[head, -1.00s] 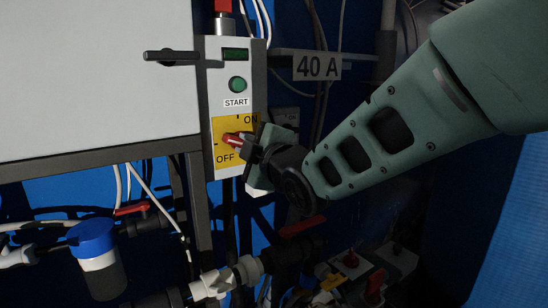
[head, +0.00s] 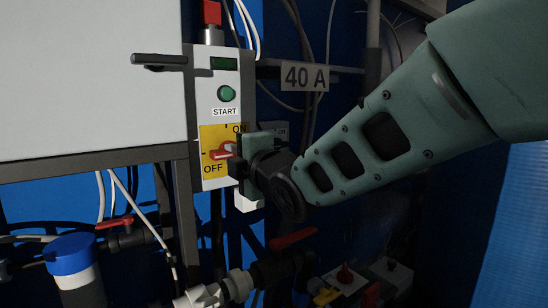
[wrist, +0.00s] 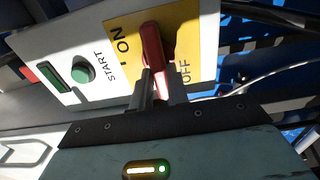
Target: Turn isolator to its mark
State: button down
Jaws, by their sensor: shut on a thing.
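The isolator has a red handle (head: 221,151) on a yellow plate (head: 214,184) marked ON at the top and OFF at the lower left. The handle lies nearly level, its visible end toward the left tick above OFF. My gripper (head: 236,158) is shut on the handle from the right and hides its right part. In the wrist view the red handle (wrist: 152,45) stands between the ON and OFF words, and the dark fingers (wrist: 150,90) meet its lower end.
Above the plate are a green START button (head: 226,94) and a dark green window. A red-topped fitting (head: 211,14) is above the box. A grey cabinet with a dark handle (head: 159,60) is at left. Pipes and valves are below.

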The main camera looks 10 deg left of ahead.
jog(key=c, duration=1.4)
grip_release()
jog(key=shift+o, duration=0.2)
jog(key=b+v, duration=0.1)
jog(key=v, duration=1.6)
jog(key=shift+s, duration=0.2)
jog(key=shift+d, duration=0.1)
